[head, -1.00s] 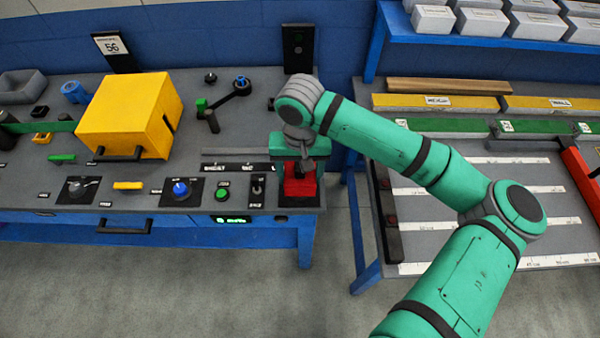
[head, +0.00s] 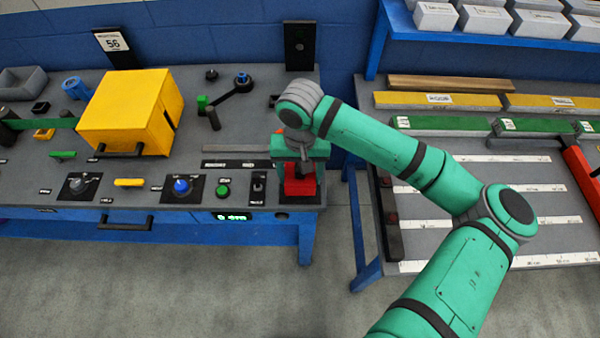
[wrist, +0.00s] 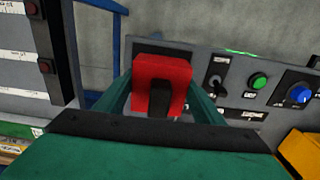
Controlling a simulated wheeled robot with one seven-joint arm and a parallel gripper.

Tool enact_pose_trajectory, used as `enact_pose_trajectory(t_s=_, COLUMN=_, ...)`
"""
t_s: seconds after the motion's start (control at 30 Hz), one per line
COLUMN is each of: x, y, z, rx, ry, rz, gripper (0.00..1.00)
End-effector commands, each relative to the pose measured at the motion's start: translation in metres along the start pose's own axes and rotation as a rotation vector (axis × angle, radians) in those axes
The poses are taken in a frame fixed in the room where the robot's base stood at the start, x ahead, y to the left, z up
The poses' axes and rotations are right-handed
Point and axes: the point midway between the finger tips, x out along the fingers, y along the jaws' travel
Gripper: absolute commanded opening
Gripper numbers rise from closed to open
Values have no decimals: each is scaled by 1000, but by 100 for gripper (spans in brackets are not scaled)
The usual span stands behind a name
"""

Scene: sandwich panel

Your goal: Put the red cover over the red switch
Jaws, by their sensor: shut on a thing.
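The red cover (head: 300,183) is at the front right corner of the grey bench, under my gripper (head: 299,166). In the wrist view the red cover (wrist: 177,70) sits between the two green fingers of my gripper (wrist: 160,88), which is shut on it. A dark notch or part shows in its near side. A black plate (wrist: 148,48) shows behind and below the cover. I see no red switch in either view; the cover and gripper hide that spot. I cannot tell whether the cover touches the plate.
A toggle switch (head: 258,187), a green button (head: 223,191) and a blue knob (head: 181,186) lie left of the cover. A yellow box (head: 125,110) stands further left. A gap of floor (head: 338,235) separates this bench from the ruler table (head: 470,205) at right.

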Motion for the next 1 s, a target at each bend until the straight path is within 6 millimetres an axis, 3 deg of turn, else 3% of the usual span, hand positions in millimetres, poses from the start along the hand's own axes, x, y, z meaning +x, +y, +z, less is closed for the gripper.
enact_pose_trajectory(t_s=1.0, x=31, y=0, z=1, rx=0, ry=-1, rz=0, gripper=38)
